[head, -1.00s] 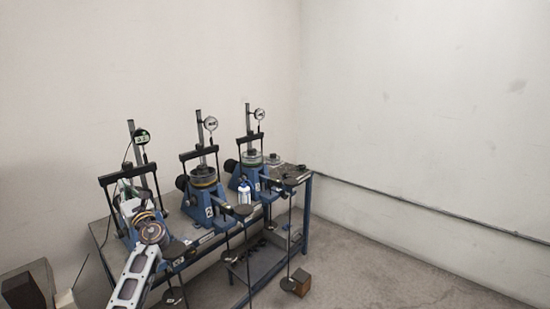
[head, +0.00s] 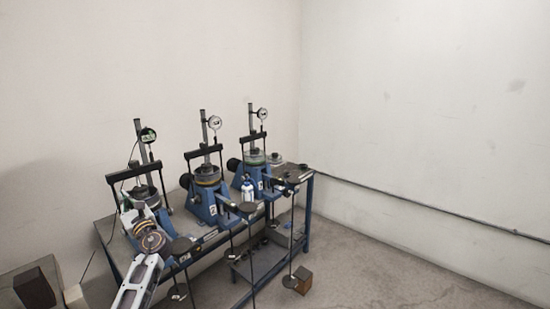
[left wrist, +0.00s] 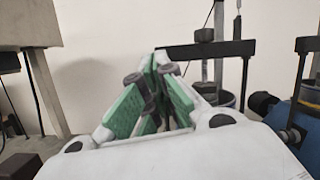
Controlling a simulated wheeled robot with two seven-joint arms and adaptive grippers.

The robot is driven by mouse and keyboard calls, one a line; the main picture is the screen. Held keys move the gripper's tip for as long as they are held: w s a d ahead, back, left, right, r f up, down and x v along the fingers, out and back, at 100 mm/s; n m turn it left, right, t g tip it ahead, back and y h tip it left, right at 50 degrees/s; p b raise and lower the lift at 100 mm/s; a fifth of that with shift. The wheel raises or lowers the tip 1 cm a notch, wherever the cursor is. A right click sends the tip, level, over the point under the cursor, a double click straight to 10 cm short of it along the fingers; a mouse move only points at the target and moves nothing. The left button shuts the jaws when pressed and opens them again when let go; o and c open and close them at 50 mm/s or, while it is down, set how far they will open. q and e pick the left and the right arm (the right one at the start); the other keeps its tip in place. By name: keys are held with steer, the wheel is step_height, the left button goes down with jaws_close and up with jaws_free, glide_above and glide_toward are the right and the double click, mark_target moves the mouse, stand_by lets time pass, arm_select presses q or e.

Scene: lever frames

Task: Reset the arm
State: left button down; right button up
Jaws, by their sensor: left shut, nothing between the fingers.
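My left arm comes in from the lower left of the head view. Its gripper (head: 128,203) is in front of the leftmost blue lever frame (head: 160,208). In the left wrist view the gripper's green-padded fingers (left wrist: 152,92) are drawn together with nothing between them. A black crossbar and post (left wrist: 210,50) of a lever frame stand beyond the fingers, apart from them as far as I can see. The middle lever frame (head: 203,206) and the right lever frame (head: 247,180) stand beside the first on the bench. My right gripper is not in view.
The blue bench (head: 308,212) stands along the wall. A white and blue bottle (head: 248,190) is by the right frame. Round weight hangers (head: 243,262) hang at the front. A brown block (head: 303,280) is on the floor. The floor at the right is clear.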

arm_select(q)
steer(key=s+d+f+n+g+h, duration=0.4)
steer(key=s+f+n, duration=0.4)
steer(key=f, duration=0.4)
steer(key=s+d+f+n+g+h, duration=0.1)
steer(key=s+d+f+n+h, duration=0.4)
steer(key=s+f, duration=0.55)
steer(key=s+d+f+n+g+h, duration=0.3)
steer(key=s+d+f+n+h, duration=0.1)
steer(key=s+d, duration=0.55)
steer(key=s+d+f+n+g+h, duration=0.2)
steer(key=s+d+f+n+h, duration=0.25)
steer(key=s+d, duration=0.55)
steer(key=s+a+f+g, duration=0.1)
steer(key=s+f, duration=0.1)
steer(key=f, duration=1.4)
steer(key=s+a+f+g, duration=0.1)
steer(key=f, duration=1.5)
steer(key=s+a+f, duration=0.1)
steer(key=s+f, duration=0.9)
steer(key=s, duration=0.1)
steer(key=s+a+f+y, duration=0.1)
steer(key=s+a+f, duration=0.1)
steer(key=s+f, duration=0.8)
steer(key=shift+s+a+g, duration=0.3)
steer(key=shift+s+g, duration=0.1)
steer(key=shift+s, duration=0.35)
